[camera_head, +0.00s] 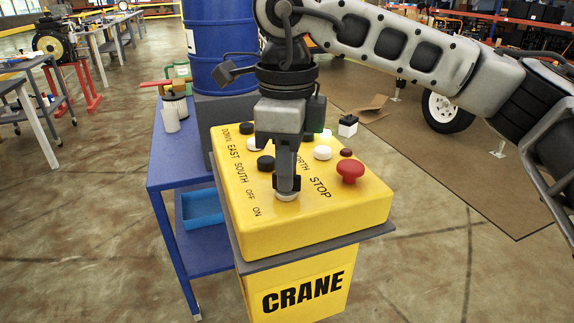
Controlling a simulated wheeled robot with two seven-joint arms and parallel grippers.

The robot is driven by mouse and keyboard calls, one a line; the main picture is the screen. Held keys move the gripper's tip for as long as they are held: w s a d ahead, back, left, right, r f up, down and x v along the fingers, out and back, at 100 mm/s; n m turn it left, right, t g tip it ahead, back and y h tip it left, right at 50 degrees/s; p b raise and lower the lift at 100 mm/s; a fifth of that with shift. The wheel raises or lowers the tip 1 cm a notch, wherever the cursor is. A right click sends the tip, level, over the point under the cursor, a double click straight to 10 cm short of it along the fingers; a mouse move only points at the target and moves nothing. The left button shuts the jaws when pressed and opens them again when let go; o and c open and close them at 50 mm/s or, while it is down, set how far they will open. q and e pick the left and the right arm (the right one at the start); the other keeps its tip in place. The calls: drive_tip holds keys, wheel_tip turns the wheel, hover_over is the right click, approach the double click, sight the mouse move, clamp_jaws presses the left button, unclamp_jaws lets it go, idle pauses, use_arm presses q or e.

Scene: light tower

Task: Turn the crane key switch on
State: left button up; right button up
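The yellow crane control box (330,222) stands in front of me, with "CRANE" on its pedestal below. My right gripper (287,188) points straight down over the front left of its top, beside the "OFF" and "ON" labels. Its fingertips are at a small pale round base (287,197), which looks like the key switch. The key itself is hidden behind the fingers. The fingers line up in this view, so their opening and any grip on the key cannot be told, nor can the key's position. My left gripper is not in view.
A red stop button (350,171) stands right of the gripper. White and black buttons (265,163) lie behind and left of it. A blue cart (160,185) with a blue barrel (222,45) stands behind left. Open floor (440,265) lies to the right.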

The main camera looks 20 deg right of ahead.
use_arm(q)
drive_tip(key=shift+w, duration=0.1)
use_arm(e)
drive_tip(key=shift+o, duration=1.2)
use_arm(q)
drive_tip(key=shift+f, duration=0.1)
use_arm(e)
drive_tip(key=shift+r, duration=0.25)
use_arm(q)
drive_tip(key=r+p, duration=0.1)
drive_tip(key=p, duration=0.1)
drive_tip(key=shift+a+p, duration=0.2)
drive_tip(key=shift+p, duration=0.15)
use_arm(e)
wheel_tip(320, 180, up, 16)
drive_tip(key=shift+f, duration=0.2)
drive_tip(key=shift+s+f, duration=0.1)
